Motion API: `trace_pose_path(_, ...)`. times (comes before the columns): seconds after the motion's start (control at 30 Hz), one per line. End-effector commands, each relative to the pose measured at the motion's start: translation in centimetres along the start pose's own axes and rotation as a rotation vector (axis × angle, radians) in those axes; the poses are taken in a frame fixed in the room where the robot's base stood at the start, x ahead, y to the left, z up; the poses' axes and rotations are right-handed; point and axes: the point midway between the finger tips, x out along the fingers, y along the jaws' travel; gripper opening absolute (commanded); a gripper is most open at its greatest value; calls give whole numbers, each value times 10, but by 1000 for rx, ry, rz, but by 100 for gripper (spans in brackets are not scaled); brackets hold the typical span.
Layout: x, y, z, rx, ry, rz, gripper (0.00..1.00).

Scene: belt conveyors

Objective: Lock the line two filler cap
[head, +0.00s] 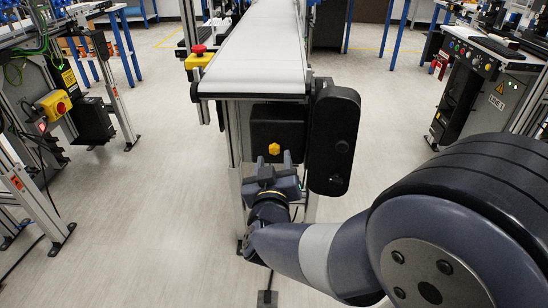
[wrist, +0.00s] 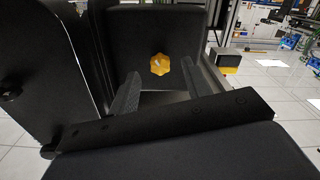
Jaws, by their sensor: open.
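A yellow lobed cap (head: 274,149) sits on the front of a black box (head: 262,124) under the end of the white belt conveyor. In the wrist view the cap (wrist: 160,64) shows face-on, with a small pale mark at its middle. My gripper (head: 276,158) is open and just below and in front of the cap in the head view. In the wrist view its two fingers (wrist: 160,90) reach toward the box, one on each side and below the cap. The fingers hold nothing, and the cap looks clear of them.
The white belt (head: 257,50) runs away above the box. A black rounded housing (head: 333,137) stands close on the right of the box. A red emergency button on a yellow box (head: 199,55) is at the belt's left.

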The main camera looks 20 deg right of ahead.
Motion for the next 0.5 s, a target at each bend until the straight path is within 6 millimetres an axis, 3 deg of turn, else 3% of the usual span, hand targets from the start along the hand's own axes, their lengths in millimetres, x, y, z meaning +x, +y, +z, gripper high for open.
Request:
trace_pose_path(0.2, 24, 0, 1, 1, 0, 2, 46)
trace_pose_path(0.5, 29, 0, 0, 1, 0, 0, 46)
